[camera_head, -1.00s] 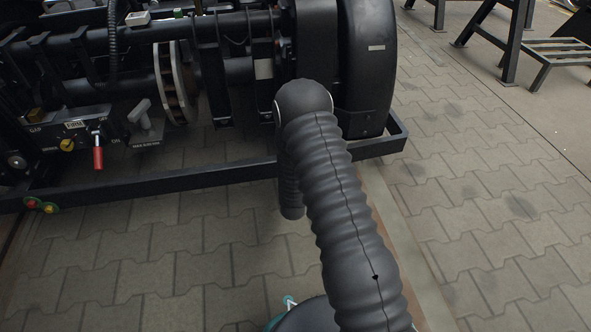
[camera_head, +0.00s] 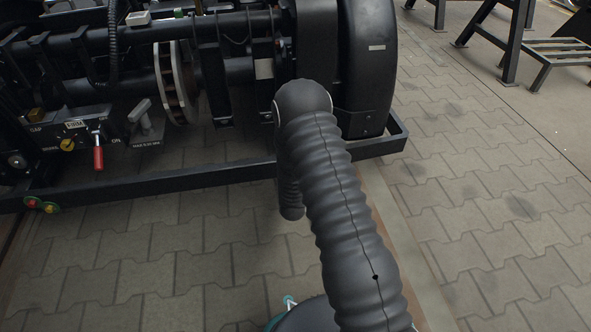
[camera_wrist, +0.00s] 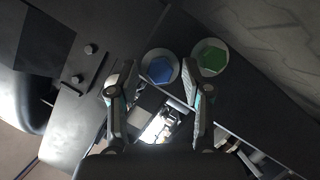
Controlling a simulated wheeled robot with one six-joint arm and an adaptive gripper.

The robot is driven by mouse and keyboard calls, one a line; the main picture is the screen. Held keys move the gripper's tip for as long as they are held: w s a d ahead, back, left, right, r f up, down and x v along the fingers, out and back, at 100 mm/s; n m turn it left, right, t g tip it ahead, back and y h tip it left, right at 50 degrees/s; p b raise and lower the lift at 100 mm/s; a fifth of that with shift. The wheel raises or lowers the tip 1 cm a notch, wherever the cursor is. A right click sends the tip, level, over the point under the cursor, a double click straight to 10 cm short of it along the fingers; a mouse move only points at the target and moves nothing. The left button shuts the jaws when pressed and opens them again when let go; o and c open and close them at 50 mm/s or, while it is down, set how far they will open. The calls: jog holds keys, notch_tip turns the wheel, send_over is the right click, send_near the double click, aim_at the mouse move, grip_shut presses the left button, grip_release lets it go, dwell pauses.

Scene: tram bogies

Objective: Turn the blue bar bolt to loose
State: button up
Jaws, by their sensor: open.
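In the wrist view a blue hexagonal bolt (camera_wrist: 160,69) sits in a round grey surround on a dark bar. My gripper (camera_wrist: 155,85) is open, with one finger on each side of the blue bolt's lower part in the picture. The right finger passes between the blue bolt and a green hexagonal bolt (camera_wrist: 211,57). Nothing is between the fingers' pads that I can see as gripped. Whether the fingers touch the blue bolt cannot be told.
The head view shows a black bogie frame with a wheel (camera_head: 368,70) and a low rail (camera_head: 150,188). Smaller bolts (camera_wrist: 90,49) show in the wrist view.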

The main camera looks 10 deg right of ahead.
jog(key=v, duration=1.1)
jog(key=shift+s+a, duration=0.2)
jog(key=shift+s, duration=0.15)
jog(key=shift+r, duration=0.1)
